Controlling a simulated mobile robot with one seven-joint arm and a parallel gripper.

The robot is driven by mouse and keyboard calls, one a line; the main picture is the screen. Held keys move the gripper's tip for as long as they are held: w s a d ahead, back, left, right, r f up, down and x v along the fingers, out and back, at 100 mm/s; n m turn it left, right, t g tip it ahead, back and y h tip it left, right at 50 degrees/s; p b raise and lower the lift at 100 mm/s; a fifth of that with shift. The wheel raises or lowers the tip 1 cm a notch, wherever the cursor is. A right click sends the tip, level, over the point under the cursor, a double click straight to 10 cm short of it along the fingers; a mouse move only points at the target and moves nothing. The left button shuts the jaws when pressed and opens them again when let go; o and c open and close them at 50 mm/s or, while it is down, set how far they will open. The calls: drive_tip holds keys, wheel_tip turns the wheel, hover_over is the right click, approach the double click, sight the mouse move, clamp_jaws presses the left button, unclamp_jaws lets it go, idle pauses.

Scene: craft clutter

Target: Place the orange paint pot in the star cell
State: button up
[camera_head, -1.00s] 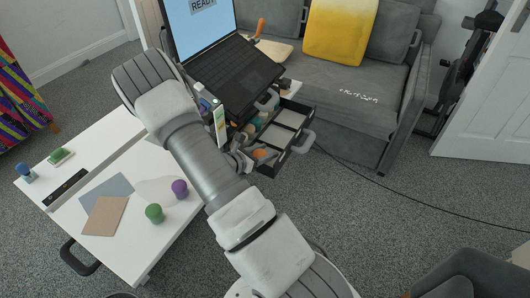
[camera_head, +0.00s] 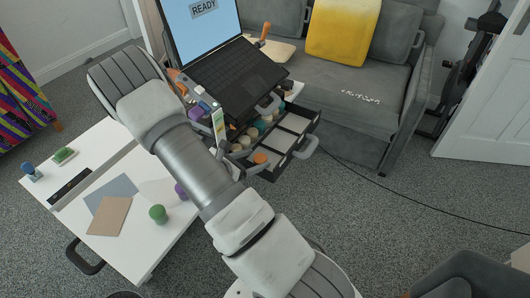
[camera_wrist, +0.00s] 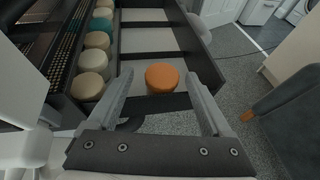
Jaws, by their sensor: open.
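The orange paint pot (camera_wrist: 162,78) has a round orange top and stands at the near end of the drawer in the wrist view. It also shows small in the head view (camera_head: 261,158). My gripper (camera_wrist: 158,92) is open, with one finger on each side of the pot and visible gaps between. The open drawer (camera_head: 302,155) has pale-floored cells divided by dark walls. No star mark is readable on any cell. The head view shows my gripper (camera_head: 246,163) only partly, behind my arm.
Several beige and teal pots (camera_wrist: 90,86) stand in a row left of the empty cells. A laptop (camera_head: 235,75) sits above the drawer. A white table (camera_head: 125,250) carries a green knob (camera_head: 158,213), a purple knob (camera_head: 180,192) and cards. A grey sofa (camera_head: 345,90) stands behind.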

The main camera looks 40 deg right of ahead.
drive_tip(key=s+a+r+m+t+y, duration=0.1)
drive_tip(key=s+a+r+m+y, duration=0.3)
drive_tip(key=r, duration=0.6)
drive_tip(key=s+a+r+m+t+y, duration=0.1)
drive_tip(key=s+a+r+m+y, duration=0.3)
drive_tip(key=s+a+r+m, duration=0.4)
drive_tip(key=s+a+r+m+t+y, duration=0.1)
drive_tip(key=s+a+r+m+y, duration=0.4)
drive_tip(key=a+r, duration=0.4)
wheel_tip(320, 180, up, 5)
drive_tip(key=s+m+p, duration=0.1)
drive_tip(key=m, duration=0.1)
drive_tip(key=shift+a+f+m+t, duration=0.15)
drive_tip(key=shift+m+t, duration=0.15)
drive_tip(key=shift+t, duration=0.1)
wheel_tip(320, 180, up, 14)
drive_tip(key=p, duration=1.4)
